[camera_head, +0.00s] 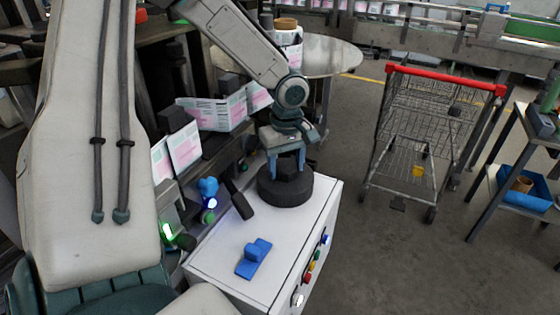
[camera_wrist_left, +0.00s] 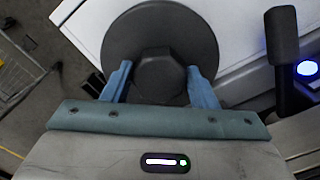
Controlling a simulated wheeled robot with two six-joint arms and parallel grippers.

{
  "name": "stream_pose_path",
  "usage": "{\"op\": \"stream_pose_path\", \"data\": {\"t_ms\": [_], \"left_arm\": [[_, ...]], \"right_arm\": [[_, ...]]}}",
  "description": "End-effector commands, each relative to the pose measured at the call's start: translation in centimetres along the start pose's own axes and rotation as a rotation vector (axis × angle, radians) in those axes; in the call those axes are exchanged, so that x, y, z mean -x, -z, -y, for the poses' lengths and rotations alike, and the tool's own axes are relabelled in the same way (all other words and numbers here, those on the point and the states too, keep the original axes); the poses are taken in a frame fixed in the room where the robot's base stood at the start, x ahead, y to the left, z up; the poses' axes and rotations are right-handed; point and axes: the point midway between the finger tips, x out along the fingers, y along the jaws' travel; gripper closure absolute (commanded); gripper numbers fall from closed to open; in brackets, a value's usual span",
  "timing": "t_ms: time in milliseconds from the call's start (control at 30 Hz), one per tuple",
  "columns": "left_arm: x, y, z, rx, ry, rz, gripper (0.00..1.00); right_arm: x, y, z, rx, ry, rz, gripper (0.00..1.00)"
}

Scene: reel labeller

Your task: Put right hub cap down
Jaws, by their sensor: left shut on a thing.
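The hub cap is a dark round disc (camera_head: 285,191) with a raised hexagonal knob on top. It is at the far end of the white machine top, and I cannot tell whether it touches the surface. My left gripper (camera_head: 287,160) points down from above, its two blue fingers shut on the knob. In the left wrist view the disc (camera_wrist_left: 160,28) lies beyond the fingers, and the gripper (camera_wrist_left: 163,82) has one finger on each side of the hexagonal knob. My right gripper is not in view.
A blue block (camera_head: 253,258) lies on the white machine top (camera_head: 222,246). A black post (camera_head: 238,198) leans beside the disc. Coloured buttons (camera_head: 311,266) line the machine's right side. A shopping cart (camera_head: 420,130) and a side table with a blue tray (camera_head: 522,190) stand to the right.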

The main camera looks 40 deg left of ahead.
Motion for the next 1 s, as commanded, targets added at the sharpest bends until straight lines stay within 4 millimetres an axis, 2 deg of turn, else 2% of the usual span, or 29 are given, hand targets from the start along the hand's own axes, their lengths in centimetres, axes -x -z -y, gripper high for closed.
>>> {"op": "stream_pose_path", "data": {"t_ms": [33, 133, 367, 400, 467, 500, 767, 900, 1000], "left_arm": [[0.0, 0.0, 0.0, 0.0, 0.0, 0.001, 0.74], [0.1, 0.0, 0.0, 0.0, 0.0, 0.001, 0.74], [-0.5, 0.0, 0.0, 0.0, -0.001, 0.001, 0.74], [-0.3, 0.0, 0.0, 0.0, 0.0, 0.001, 0.39], [-0.3, 0.0, 0.0, 0.0, 0.0, 0.001, 0.28], [-0.3, 0.0, 0.0, 0.0, 0.0, 0.001, 0.25], [-0.2, 0.0, 0.0, 0.0, -0.001, 0.001, 0.25], [0.8, 0.0, -0.1, 0.001, -0.003, -0.001, 0.25], [2.5, 0.1, -0.1, 0.001, -0.006, -0.002, 0.25]], "right_arm": [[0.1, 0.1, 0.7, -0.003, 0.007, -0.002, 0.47], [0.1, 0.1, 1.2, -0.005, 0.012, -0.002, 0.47], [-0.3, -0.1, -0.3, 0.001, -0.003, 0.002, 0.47], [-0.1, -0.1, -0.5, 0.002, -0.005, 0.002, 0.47], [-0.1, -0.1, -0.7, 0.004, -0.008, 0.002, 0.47], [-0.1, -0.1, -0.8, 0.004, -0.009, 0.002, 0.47], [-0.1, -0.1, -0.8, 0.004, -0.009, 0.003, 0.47], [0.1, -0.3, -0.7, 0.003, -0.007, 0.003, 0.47], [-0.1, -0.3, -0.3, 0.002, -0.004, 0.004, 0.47]]}}
